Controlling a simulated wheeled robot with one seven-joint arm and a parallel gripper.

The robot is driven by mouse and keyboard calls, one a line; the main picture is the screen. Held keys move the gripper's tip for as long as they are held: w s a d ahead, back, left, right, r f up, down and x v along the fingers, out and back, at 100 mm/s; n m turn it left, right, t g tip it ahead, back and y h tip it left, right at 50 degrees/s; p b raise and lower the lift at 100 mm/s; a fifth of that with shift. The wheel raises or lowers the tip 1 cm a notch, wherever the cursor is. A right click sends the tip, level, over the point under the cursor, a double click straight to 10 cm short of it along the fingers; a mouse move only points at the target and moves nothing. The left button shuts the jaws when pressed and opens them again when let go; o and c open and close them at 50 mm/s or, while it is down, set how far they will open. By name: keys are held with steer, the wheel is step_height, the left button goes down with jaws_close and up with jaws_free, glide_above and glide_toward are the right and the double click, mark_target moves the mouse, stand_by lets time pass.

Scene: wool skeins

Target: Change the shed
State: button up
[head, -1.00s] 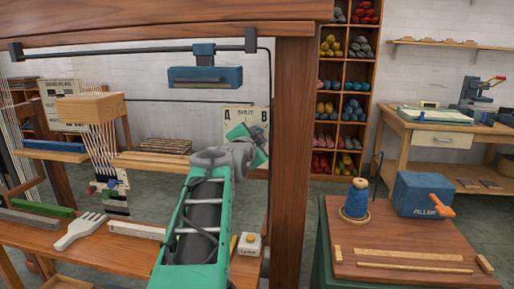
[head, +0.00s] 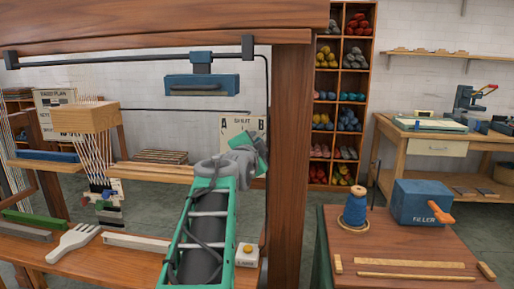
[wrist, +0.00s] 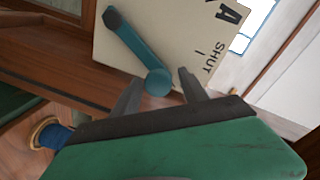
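The cream shed plate (head: 232,127), lettered A and SHUT, stands behind the loom's front beam, beside the right post. It also fills the upper middle of the wrist view (wrist: 190,30). A teal lever (wrist: 136,48) lies across it, from a dark pivot at the upper left to a round knob (wrist: 158,82). My gripper (wrist: 158,78) is open, with its two grey fingers on either side of the knob. Small gaps seem to show; I cannot tell whether they touch. In the head view my gripper (head: 256,155) covers the plate's lower right and the lever.
The thick wooden post (head: 292,160) stands close right of my gripper. A wooden block (head: 85,117) with white strands hangs at the left. A blue filler box (head: 420,202) stands on the right table.

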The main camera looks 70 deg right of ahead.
steer(key=shift+a, duration=0.1)
steer(key=v, duration=0.7)
steer(key=shift+a, duration=0.35)
